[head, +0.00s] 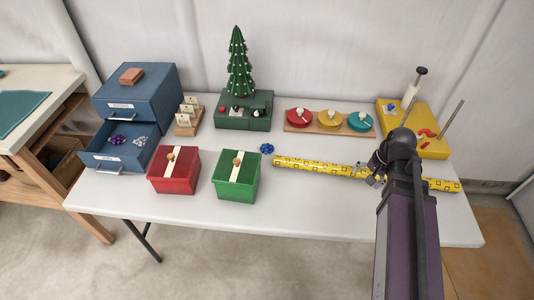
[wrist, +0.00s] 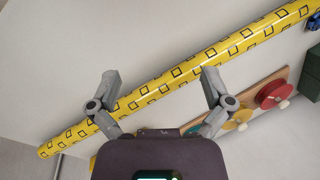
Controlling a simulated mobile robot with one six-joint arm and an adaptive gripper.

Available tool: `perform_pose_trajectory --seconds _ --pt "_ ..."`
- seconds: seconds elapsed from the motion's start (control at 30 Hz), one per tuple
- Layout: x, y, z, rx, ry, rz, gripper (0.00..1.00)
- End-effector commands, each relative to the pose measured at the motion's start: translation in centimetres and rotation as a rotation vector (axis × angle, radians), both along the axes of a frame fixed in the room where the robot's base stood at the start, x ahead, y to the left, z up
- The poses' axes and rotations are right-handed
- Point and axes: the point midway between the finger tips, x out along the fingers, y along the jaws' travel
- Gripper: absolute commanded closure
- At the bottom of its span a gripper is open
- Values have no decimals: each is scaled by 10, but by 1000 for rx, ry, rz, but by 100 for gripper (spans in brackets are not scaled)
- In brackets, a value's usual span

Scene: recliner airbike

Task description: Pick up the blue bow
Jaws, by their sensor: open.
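The blue bow (head: 267,148) is a small shiny rosette on the white table, just beyond the left end of the yellow patterned roll (head: 310,164). Part of a blue thing, which looks like this bow (wrist: 314,22), shows at the right edge of the wrist view. My gripper (head: 370,171) is over the right part of the roll, well right of the bow. In the wrist view my gripper (wrist: 160,78) is open with its fingers apart and nothing held; the roll crosses behind them. I cannot tell its exact height above the roll.
A green box (head: 236,180) and a red box (head: 173,174) stand left of the bow. The tree on its green base (head: 243,118) and a board of coloured dishes (head: 330,131) stand behind. A yellow stand (head: 432,147) with upright rods is at right.

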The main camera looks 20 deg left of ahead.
Motion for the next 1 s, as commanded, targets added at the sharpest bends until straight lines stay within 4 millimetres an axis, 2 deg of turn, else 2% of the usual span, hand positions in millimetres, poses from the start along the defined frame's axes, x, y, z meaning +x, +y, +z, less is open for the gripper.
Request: perform_pose_trajectory --seconds 0.03,0.2,0.6,0.8,1.0 --pt "15 15 -18 49 18 -51 0" --pt "46 63 -39 224 117 -252 0" --pt "111 171 -67 572 522 -660 0" --pt "133 210 -68 670 749 -794 0" --pt "143 229 -64 709 884 -858 0"
